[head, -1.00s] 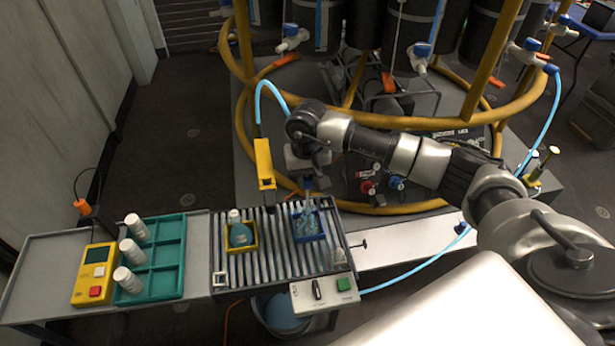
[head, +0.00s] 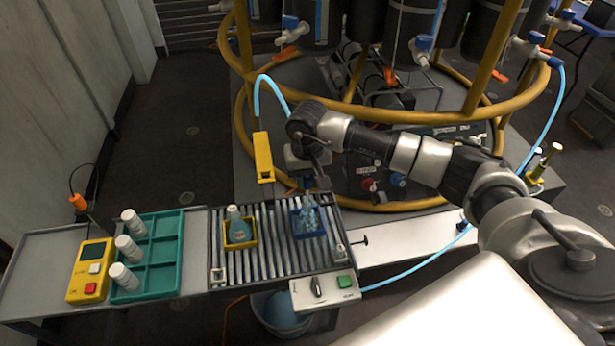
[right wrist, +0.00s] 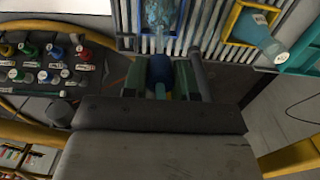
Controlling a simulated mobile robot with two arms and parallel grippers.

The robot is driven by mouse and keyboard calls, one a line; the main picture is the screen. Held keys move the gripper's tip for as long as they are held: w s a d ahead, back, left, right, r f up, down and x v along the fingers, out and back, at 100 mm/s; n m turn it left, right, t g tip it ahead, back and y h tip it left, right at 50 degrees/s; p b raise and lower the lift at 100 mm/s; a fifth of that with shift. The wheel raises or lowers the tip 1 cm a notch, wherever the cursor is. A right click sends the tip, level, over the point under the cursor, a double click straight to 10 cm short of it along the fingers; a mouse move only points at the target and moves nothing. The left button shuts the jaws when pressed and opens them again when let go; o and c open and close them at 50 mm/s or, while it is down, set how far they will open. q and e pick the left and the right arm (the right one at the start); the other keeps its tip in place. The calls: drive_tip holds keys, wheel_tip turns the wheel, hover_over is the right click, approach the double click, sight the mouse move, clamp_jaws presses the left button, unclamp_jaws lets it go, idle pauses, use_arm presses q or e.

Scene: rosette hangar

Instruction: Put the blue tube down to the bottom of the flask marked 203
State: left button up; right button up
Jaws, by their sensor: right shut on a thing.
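My right gripper (head: 308,181) is shut on the blue tube (right wrist: 160,68), whose blue upper part shows between the fingers in the right wrist view (right wrist: 160,84). Its clear lower part points at a flask (head: 308,216) standing in a blue holder (head: 296,232) on the slatted rack. That flask also shows in the right wrist view (right wrist: 160,12). I cannot tell how far inside the tube's lower end is. A second flask (head: 236,222) with bluish liquid stands in a yellow holder (head: 228,246). I cannot read a number on either flask. My left gripper is not in view.
A teal tray (head: 163,251) with several white bottles and a yellow meter (head: 90,270) stand left of the rack. A yellow post (head: 263,157) with a light-blue hose rises behind the rack. A control box (head: 325,290) sits at the front.

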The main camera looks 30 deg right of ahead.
sight(307, 191)
drive_tip(key=shift+f+b, duration=1.8)
drive_tip(key=shift+f, duration=0.2)
drive_tip(key=shift+f+b, duration=0.35)
drive_tip(key=shift+b, duration=0.15)
drive_tip(key=o, duration=1.5)
drive_tip(key=shift+r, duration=0.15)
drive_tip(key=shift+r+p, duration=1.45)
drive_tip(key=shift+r, duration=1.5)
